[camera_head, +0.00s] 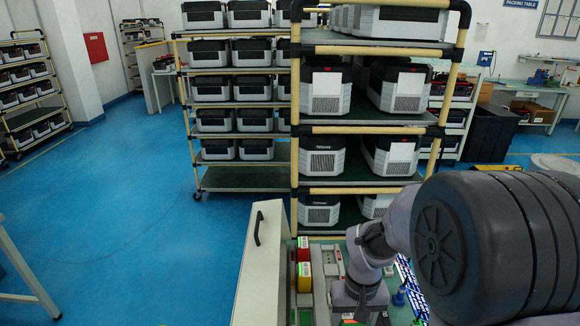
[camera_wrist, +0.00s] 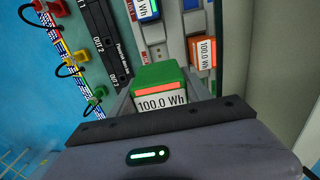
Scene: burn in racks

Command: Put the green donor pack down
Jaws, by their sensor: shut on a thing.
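The green donor pack (camera_wrist: 160,76) shows in the wrist view with a green top, an orange band and a white label reading "100.0 Wh". My gripper (camera_wrist: 160,92) has a finger on each side of it and is shut on it. The pack's lower part is hidden by my gripper body, and I cannot tell whether it touches a surface below. In the head view my wrist is low at the right over the bench, and the fingers and held pack cannot be made out there.
In the wrist view, an orange pack (camera_wrist: 202,50) sits right of the held pack, and a blue-and-green pack (camera_wrist: 146,9) is above. A black strip (camera_wrist: 105,40) marked OUT and plugged cables (camera_wrist: 72,65) lie left. A white panel (camera_head: 262,265) with a black handle flanks the bench.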

